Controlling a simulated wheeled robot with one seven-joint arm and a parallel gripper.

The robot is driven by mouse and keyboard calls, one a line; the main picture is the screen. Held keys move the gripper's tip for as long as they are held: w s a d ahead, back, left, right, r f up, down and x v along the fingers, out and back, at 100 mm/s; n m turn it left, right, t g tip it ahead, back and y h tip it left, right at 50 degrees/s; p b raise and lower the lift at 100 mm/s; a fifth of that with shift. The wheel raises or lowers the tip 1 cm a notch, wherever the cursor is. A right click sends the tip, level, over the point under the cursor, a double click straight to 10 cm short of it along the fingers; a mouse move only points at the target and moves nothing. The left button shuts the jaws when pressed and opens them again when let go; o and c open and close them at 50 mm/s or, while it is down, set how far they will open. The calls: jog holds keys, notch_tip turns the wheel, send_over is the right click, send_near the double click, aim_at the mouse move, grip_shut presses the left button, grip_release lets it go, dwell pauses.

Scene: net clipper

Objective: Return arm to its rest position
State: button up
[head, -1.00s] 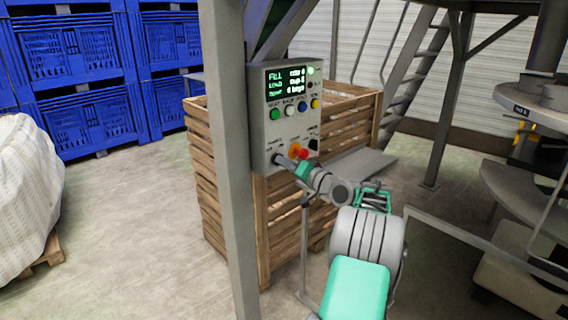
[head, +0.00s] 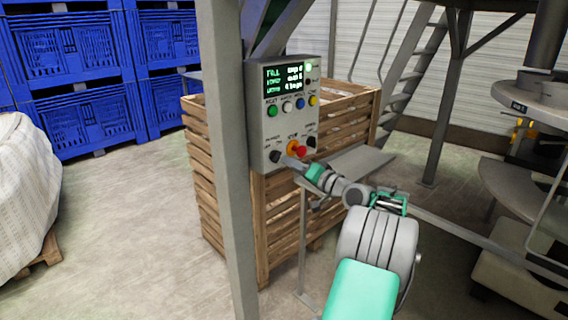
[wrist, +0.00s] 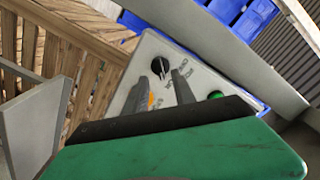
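My gripper (head: 286,160) is in front of the lower part of a grey control panel (head: 268,130), near a black rotary knob (head: 275,157) at its lower left. The knob shows clear of the fingers in the head view. In the wrist view, the two dark fingers (wrist: 171,76) stand apart with bare panel face showing between them, and nothing is held. The same knob appears just beyond the fingertips in the wrist view (wrist: 157,66). My arm reaches up from the bottom right.
A grey rail (head: 470,235) runs at the right. Open floor lies at left.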

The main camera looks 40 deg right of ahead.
jog(key=s, duration=0.3)
jog(key=shift+s, duration=0.1)
